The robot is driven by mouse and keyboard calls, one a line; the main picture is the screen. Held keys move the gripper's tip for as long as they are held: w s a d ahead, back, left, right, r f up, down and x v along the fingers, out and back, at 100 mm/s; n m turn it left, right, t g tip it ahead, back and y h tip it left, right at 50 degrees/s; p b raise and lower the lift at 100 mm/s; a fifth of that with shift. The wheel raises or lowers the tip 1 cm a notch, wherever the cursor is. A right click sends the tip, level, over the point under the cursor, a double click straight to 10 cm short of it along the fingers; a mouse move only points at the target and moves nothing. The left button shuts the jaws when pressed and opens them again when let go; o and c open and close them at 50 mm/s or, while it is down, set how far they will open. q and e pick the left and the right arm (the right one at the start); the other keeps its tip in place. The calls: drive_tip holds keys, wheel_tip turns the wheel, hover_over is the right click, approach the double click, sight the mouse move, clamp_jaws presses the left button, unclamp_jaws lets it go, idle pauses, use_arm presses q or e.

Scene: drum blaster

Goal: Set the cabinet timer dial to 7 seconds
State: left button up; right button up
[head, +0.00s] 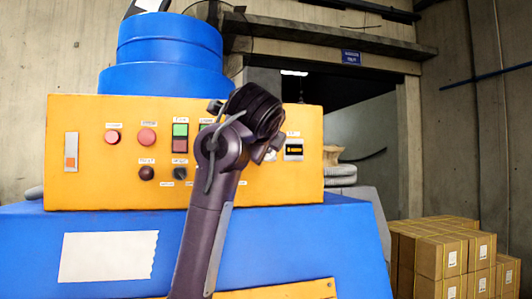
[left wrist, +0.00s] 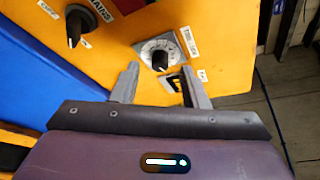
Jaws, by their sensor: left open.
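The timer dial (left wrist: 160,60) is a black knob on a pale round scale, on the yellow cabinet (left wrist: 225,75) in the left wrist view. The scale figures are too small to read, so I cannot tell its setting. My left gripper (left wrist: 159,68) is open, with its two grey fingers on either side of the dial in the picture and nothing held. I cannot tell whether they touch the knob. My right gripper is not in view.
A black mains knob (left wrist: 76,24) sits left of the dial in the left wrist view. Cardboard boxes (head: 440,255) stand at the right.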

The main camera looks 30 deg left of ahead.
use_arm(q)
drive_tip(key=b+v, duration=0.2)
drive_tip(key=v, duration=0.3)
drive_tip(key=shift+s+d, duration=0.2)
idle(0.3)
